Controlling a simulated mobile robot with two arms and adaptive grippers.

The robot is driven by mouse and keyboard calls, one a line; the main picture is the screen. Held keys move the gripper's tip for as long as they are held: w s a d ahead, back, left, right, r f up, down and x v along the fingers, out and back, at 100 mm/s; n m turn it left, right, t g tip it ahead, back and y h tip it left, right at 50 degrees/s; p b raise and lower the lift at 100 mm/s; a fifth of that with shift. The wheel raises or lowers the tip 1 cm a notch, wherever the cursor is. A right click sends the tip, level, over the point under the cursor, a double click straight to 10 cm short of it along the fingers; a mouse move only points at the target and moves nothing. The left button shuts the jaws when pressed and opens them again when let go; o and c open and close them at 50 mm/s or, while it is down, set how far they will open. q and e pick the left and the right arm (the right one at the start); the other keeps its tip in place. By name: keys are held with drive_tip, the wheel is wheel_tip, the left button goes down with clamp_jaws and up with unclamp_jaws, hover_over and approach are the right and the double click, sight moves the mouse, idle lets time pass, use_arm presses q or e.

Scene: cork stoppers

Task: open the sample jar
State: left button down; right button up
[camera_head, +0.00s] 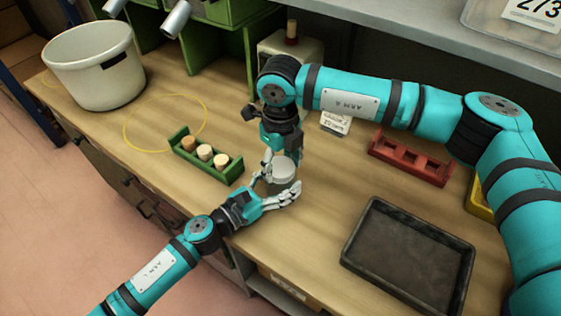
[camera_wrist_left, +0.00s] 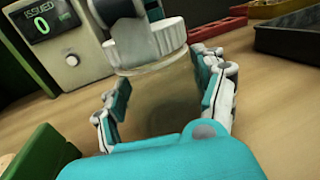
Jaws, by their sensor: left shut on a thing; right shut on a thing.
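The sample jar is a clear glass jar with a pale grey-white round lid (camera_head: 282,171). My left gripper (camera_head: 279,184) is shut around its body, one finger on each side. In the left wrist view the clear glass body (camera_wrist_left: 165,95) stands upright between the fingers, with the pale lid (camera_wrist_left: 147,44) on top. My right gripper (camera_head: 275,157) comes down from above and is shut on the lid; its far finger is mostly hidden. The lid sits on or very close to the jar's mouth; I cannot tell whether there is a gap.
A green rack (camera_head: 178,154) with corks stands left of the jar. A red rack (camera_head: 410,160) and an empty black tray (camera_head: 408,257) are to the right. A white bucket (camera_head: 93,66) and a yellow ring (camera_head: 127,137) are far left. A beige display box (camera_wrist_left: 68,62) stands behind.

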drive_tip(key=n, duration=2.1)
drive_tip(key=shift+r, duration=0.1)
drive_tip(key=n, duration=0.4)
drive_tip(key=shift+n, duration=0.3)
drive_tip(key=n, duration=0.4)
drive_tip(key=shift+r, duration=0.1)
drive_tip(key=shift+r, duration=1)
